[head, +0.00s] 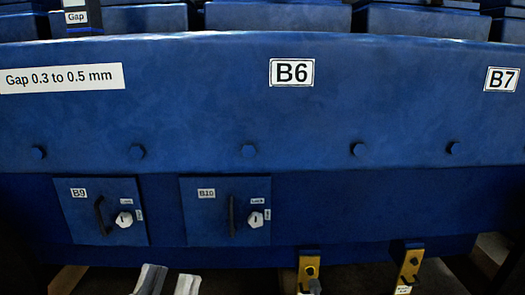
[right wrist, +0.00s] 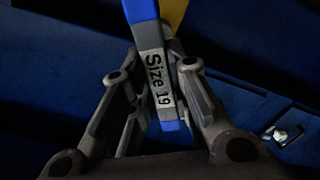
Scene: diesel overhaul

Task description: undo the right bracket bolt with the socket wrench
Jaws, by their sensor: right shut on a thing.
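The right bracket (head: 408,262) is a yellow plate low at the right of the head view, with a dark bolt (head: 413,261) on its face. A similar left bracket (head: 308,268) stands beside it; a dark bolt shows on it, and a small dark shape is below that bolt. My right gripper (right wrist: 154,78) is shut on the socket wrench (right wrist: 155,72), a blue bar with a grey "Size 19" label. The wrench's socket end is out of the wrist view. A yellow part shows behind the wrench. My left gripper (head: 168,283) is open and empty at the bottom of the head view.
A large blue engine wall fills the head view, with labels B6 (head: 292,72) and B7 (head: 501,79). Two small hatches, B9 (head: 78,215) and B10 (head: 202,222), carry dark handles and white knobs. A pale knob (right wrist: 281,134) shows at the right of the wrist view.

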